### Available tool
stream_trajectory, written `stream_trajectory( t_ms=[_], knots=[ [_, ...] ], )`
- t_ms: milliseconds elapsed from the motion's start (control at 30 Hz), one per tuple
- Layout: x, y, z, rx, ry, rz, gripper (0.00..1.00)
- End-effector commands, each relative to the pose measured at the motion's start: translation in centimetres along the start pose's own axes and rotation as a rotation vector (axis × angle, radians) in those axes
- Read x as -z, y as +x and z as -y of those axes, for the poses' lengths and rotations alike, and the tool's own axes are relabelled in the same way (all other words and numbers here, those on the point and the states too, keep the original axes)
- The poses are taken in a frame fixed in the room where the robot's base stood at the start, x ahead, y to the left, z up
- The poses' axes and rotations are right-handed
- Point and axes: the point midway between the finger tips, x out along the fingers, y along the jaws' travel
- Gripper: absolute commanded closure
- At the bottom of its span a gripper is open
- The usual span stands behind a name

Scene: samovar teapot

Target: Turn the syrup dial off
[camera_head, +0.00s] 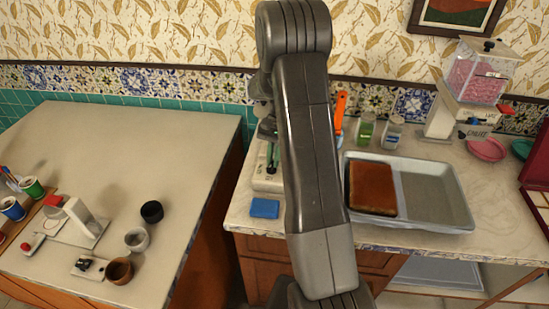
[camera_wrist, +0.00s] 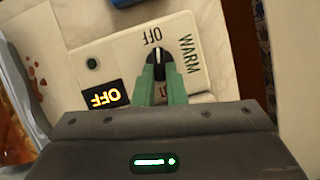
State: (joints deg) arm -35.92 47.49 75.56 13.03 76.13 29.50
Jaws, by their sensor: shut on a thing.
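In the wrist view, a black dial knob (camera_wrist: 158,54) with a white pointer mark sits on a white control panel (camera_wrist: 188,72). The mark points toward the printed OFF label; WARM is printed to its right, and another label is mostly hidden by my fingers. In the head view, the white unit (camera_head: 265,180) is partly hidden behind my arm.
A blue block (camera_head: 265,208) lies in front of the unit. A grey tray (camera_head: 435,195) with a brown slab (camera_head: 371,188) is to the right. Jars (camera_head: 366,130) and an orange-handled tool (camera_head: 341,108) stand behind. The left counter (camera_head: 130,130) has clear space at its back.

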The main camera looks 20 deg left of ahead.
Motion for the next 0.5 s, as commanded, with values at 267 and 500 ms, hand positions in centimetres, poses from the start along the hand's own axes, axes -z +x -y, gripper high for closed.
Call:
stream_trajectory(
  t_ms=[267, 500],
  knots=[
    [0.01, -0.07, 0.33, -0.06, -0.145, -0.003, 1.0],
    [0.0, -0.08, 0.42, -0.084, -0.203, -0.003, 1.0]
  ],
)
